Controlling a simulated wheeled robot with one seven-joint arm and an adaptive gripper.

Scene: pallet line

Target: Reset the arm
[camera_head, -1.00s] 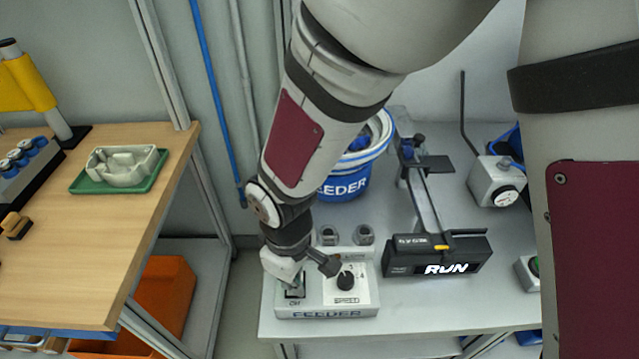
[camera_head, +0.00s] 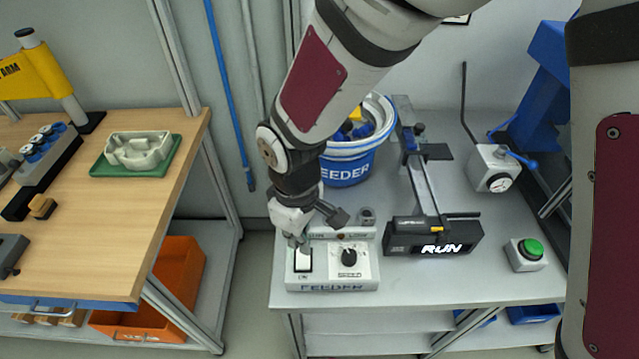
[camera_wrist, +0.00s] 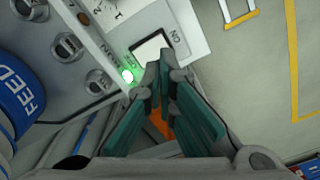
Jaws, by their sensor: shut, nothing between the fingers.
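My gripper (camera_head: 299,243) is shut and empty. It hangs above the feeder control box (camera_head: 333,272), just behind its white rocker switch (camera_head: 303,260). In the wrist view my gripper's green-padded fingers (camera_wrist: 155,75) meet at the tips close to the white switch (camera_wrist: 152,48), and a green light (camera_wrist: 127,75) glows beside it. I cannot tell whether the tips touch the box. A black speed knob (camera_head: 349,257) is on the box's right half. My arm comes down from the top of the head view and hides part of the space behind the box.
A blue feeder bucket (camera_head: 347,168) stands behind the box. A black unit showing RUN (camera_head: 433,240) and a green button (camera_head: 530,249) are to the right. The wooden table (camera_head: 98,225) with a green tray (camera_head: 113,170) is at left, across a gap.

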